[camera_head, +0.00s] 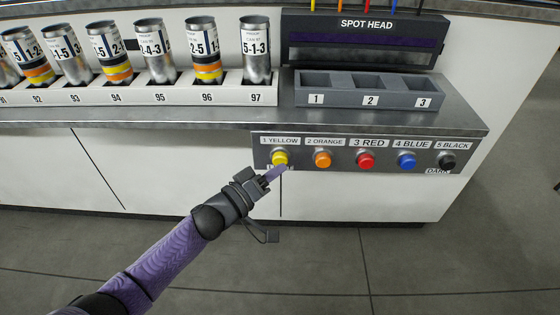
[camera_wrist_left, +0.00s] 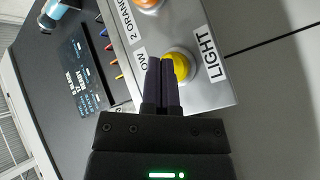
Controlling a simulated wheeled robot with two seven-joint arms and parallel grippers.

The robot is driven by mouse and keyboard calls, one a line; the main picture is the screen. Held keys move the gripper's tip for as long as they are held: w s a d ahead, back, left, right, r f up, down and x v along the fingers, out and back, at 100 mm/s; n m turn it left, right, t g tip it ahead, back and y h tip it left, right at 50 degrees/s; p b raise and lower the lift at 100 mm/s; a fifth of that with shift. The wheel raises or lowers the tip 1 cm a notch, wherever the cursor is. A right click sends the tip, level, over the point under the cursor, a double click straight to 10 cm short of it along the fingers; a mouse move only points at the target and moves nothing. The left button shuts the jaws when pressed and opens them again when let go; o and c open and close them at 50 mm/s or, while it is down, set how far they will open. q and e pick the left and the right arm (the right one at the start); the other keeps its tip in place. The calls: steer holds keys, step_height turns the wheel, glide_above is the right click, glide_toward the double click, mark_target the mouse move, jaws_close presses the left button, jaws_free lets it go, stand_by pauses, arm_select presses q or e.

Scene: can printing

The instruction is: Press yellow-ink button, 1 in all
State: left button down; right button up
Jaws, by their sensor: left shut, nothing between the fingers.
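The yellow button (camera_head: 279,158) is the leftmost of the row on the grey button panel (camera_head: 262,140), under the label "1 YELLOW". My left gripper (camera_head: 278,172) is shut and empty, its fingertips just below and in front of the yellow button. In the left wrist view the yellow button (camera_wrist_left: 178,66) is partly hidden behind the shut fingertips (camera_wrist_left: 167,64). Whether the fingertips touch the button I cannot tell. My right gripper is not in view.
Orange (camera_head: 322,159), red (camera_head: 365,160), blue (camera_head: 406,160) and black (camera_head: 447,161) buttons continue to the right. Above, a grey three-slot tray (camera_head: 370,101) stands under the "SPOT HEAD" unit (camera_head: 365,24). Several cans stand in a numbered white rack (camera_head: 130,95). The floor in front is clear.

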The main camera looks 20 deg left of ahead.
arm_select(q)
steer(key=shift+w+a, duration=0.1)
steer(key=shift+w, duration=0.2)
steer(key=shift+w+b, duration=0.3)
stand_by(0.5)
steer(key=shift+w+a, duration=0.1)
steer(key=shift+w, duration=0.15)
stand_by(0.4)
steer(key=s+p, duration=0.1)
steer(key=s, duration=0.1)
steer(key=shift+s+d+p, duration=0.3)
steer(key=shift+p, duration=0.05)
